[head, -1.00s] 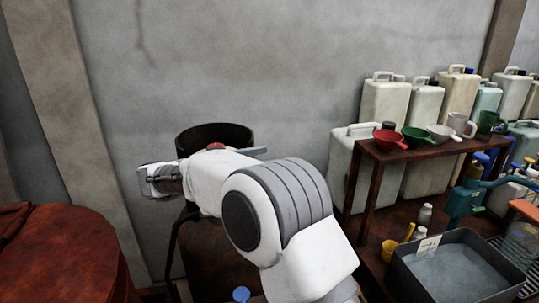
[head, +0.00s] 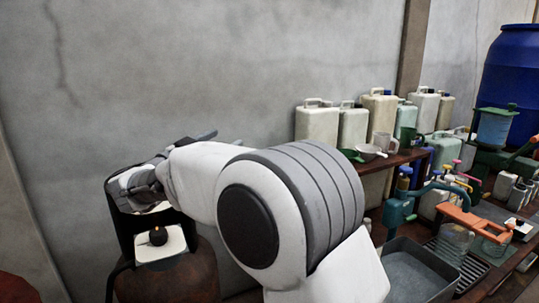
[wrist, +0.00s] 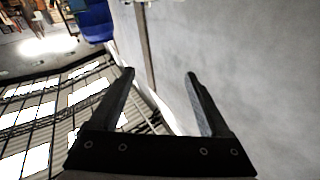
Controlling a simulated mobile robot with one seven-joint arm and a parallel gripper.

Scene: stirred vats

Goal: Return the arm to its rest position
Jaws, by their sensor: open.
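My gripper (wrist: 161,73) is open in the wrist view, with two dark fingers spread and nothing between them. The grey wall and rows of bright windows show beyond the fingers. In the head view my white and grey arm is bent and reaches to the left. I cannot tell whether the arm touches the holder.
A white plate (head: 148,246) with a small black round object (head: 158,236) is below the arm's end. Several pale jerrycans (head: 317,122) stand along the wall. A grey basin (head: 418,275), an orange-handled device (head: 470,222) and a blue barrel (head: 510,70) are at right.

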